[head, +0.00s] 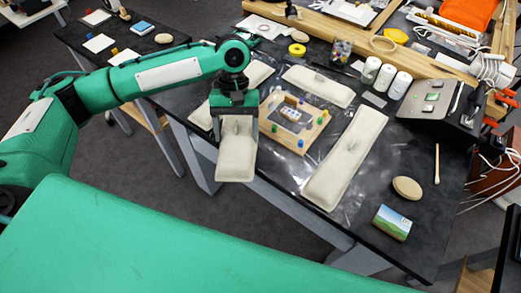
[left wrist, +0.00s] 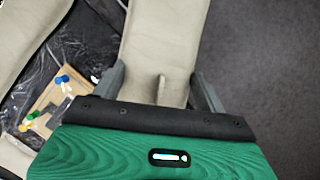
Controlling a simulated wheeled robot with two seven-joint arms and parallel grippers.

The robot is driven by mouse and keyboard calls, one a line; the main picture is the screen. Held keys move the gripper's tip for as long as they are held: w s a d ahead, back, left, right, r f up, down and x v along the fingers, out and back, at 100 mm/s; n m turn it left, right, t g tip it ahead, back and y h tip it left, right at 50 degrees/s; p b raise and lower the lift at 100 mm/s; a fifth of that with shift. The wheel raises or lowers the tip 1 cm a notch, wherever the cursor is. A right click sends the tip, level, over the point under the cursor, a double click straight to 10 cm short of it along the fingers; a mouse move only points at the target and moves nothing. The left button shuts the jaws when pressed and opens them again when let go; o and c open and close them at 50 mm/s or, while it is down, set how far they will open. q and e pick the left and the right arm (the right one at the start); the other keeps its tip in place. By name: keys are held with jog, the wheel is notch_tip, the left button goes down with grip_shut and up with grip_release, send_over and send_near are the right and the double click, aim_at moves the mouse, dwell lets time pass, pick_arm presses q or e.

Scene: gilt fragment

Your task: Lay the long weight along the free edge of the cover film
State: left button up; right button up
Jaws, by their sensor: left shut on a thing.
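My left gripper (head: 235,108) is shut on a beige fabric weight (head: 236,160), with the weight's small raised tab between the fingers. The weight hangs in the air by the table's front-left edge, foreshortened in the head view. In the left wrist view the held weight (left wrist: 165,45) runs up between the fingers (left wrist: 160,90). The clear, shiny cover film (head: 283,158) lies on the black table around a wooden frame (head: 297,122). Other beige weights lie at the film's right (head: 346,160), back (head: 318,86) and left (head: 258,73); the left one is partly hidden by my gripper.
The frame carries coloured knobs and a small piece inside. An oval stone (head: 407,188), a picture box (head: 392,222) and a swab (head: 437,163) are at the right. White rolls (head: 385,77), yellow tape (head: 297,50) and a grey device (head: 430,98) stand behind. Floor shows beyond the front edge.

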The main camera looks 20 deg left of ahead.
aim_at(248, 120)
pick_arm(q)
jog(key=w+d+r+n+t+h+p, duration=0.3)
jog(key=d+r+n+p, duration=0.15)
jog(key=r+n, duration=0.6)
jog(key=f, duration=0.6)
jog(key=f+p, duration=0.1)
jog(key=f, duration=1.3)
jog(key=shift+w+d+f+p, duration=0.2)
jog(key=shift+w+d+p, duration=0.1)
jog(key=shift+p, duration=0.1)
jog(key=o, duration=1)
jog(key=shift+s, duration=0.1)
jog(key=shift+c, duration=0.2)
jog(key=shift+r, duration=0.1)
jog(key=p+v, duration=1.2)
jog(key=shift+p, duration=0.35)
